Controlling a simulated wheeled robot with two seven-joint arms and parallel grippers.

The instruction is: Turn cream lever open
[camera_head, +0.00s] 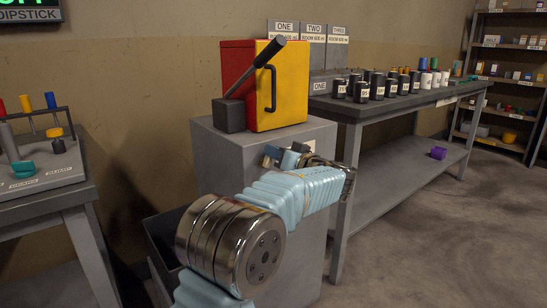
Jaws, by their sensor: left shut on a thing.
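My left gripper (287,156) is at the front top edge of the grey cabinet (218,150), below the red and yellow box. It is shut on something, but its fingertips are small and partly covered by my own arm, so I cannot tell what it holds. I can make out no cream lever. A dark lever (257,68) slants up to the right from a small dark block (229,115) on the cabinet, apart from my gripper. My right gripper is out of view.
The red and yellow box (290,90) with a black handle stands on the cabinet. A bench (340,110) with several canisters is at right; a purple object (438,153) lies on its lower shelf. A lever panel (45,180) is at left. Floor is clear at right.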

